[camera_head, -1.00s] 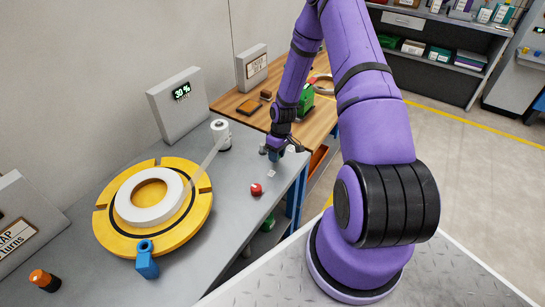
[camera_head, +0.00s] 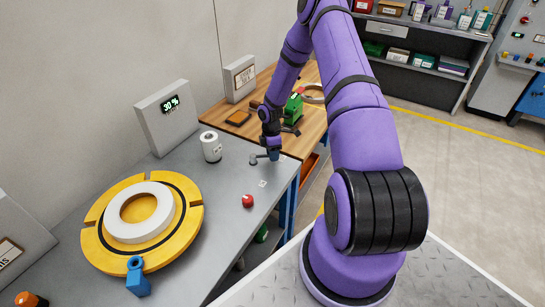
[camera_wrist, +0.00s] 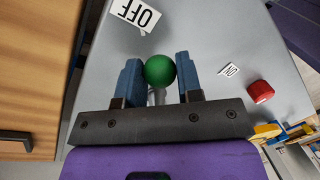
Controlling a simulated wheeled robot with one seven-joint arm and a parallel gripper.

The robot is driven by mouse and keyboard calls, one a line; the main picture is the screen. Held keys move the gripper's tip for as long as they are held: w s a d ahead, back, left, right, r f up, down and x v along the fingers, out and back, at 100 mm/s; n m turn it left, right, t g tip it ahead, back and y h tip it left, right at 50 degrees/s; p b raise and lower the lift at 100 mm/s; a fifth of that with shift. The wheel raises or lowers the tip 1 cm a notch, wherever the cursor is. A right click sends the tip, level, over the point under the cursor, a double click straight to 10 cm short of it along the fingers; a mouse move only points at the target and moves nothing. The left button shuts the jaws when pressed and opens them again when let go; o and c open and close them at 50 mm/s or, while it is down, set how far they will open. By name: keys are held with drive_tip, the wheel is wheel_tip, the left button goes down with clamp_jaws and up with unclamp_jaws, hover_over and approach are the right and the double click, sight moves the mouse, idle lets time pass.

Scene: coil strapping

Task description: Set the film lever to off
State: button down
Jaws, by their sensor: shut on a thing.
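The film lever ends in a green ball knob (camera_wrist: 160,69), seen in the wrist view between the two blue fingers of my gripper (camera_wrist: 158,78). My gripper is shut on this knob. In the head view my gripper (camera_head: 273,153) is low over the far right part of the grey bench, hiding the knob. The lever's grey pivot (camera_head: 254,160) shows just left of it. In the wrist view the OFF label (camera_wrist: 136,13) lies close beyond the knob, and the ON label (camera_wrist: 229,69) lies farther off to the right.
A red knob (camera_head: 248,201) stands on the bench (camera_head: 225,230) near its right edge. A white film roll (camera_head: 210,147), a display box reading 30 % (camera_head: 165,115) and a yellow turntable (camera_head: 95,240) with a white coil (camera_head: 160,217) are to the left. A wooden table (camera_head: 310,132) adjoins behind.

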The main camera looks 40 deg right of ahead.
drive_tip(key=shift+w+d+n, duration=0.25)
drive_tip(key=shift+w+n, duration=0.15)
drive_tip(key=shift+n, duration=0.2)
drive_tip(key=shift+w, duration=0.1)
drive_tip(key=c, duration=0.8)
unclamp_jaws()
drive_tip(key=r, duration=0.3)
drive_tip(key=w+r, duration=0.1)
drive_tip(key=r, duration=0.3)
drive_tip(key=w+r, duration=0.1)
drive_tip(key=r, duration=0.2)
drive_tip(key=shift+d+r, duration=0.3)
